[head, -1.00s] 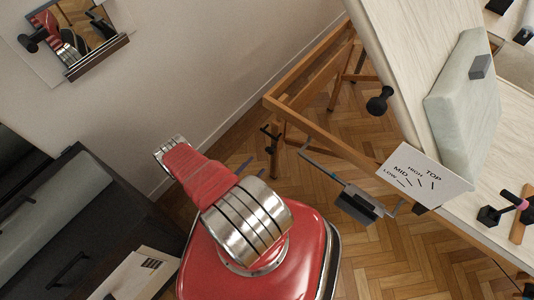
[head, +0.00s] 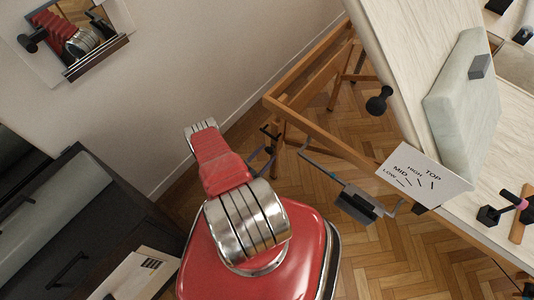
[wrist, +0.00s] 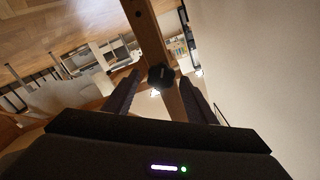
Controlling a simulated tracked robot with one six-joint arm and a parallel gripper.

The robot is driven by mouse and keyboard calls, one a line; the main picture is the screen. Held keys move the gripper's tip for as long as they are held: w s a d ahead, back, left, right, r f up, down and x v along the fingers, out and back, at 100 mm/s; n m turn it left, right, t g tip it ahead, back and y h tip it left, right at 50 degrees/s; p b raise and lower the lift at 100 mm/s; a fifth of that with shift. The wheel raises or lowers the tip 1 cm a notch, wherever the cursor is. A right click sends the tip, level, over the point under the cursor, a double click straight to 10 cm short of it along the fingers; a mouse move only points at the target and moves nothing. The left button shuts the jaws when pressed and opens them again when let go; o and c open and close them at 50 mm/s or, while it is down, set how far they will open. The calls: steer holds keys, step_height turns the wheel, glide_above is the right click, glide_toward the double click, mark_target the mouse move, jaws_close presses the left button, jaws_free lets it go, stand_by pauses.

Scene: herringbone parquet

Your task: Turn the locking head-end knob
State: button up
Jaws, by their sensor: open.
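A black star-shaped knob (wrist: 161,76) sits on a wooden post (wrist: 146,35) in the wrist view. My gripper (wrist: 160,82) is open, with one dark finger on each side of the knob in the picture. The knob appears ahead of the fingertips; I cannot tell whether they touch it. In the head view, small dark fittings (head: 271,131) show at the table's wooden leg, and my red arm reaches toward them. My gripper is mostly hidden there behind the arm. A black round knob (head: 379,101) is beside the raised pale board (head: 400,50).
A dark cabinet (head: 75,225) stands at left. A mirror (head: 75,35) hangs on the wall. Parquet floor (head: 385,260) shows below the table.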

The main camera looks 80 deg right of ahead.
steer(key=shift+s+d, duration=0.2)
steer(key=shift+d, duration=0.2)
steer(key=shift+c, duration=0.2)
steer(key=c, duration=0.9)
steer(key=shift+s+d, duration=0.1)
steer(key=shift+d, duration=0.1)
steer(key=shift+c, duration=0.5)
steer(key=shift+a, duration=0.25)
steer(key=shift+m, duration=0.3)
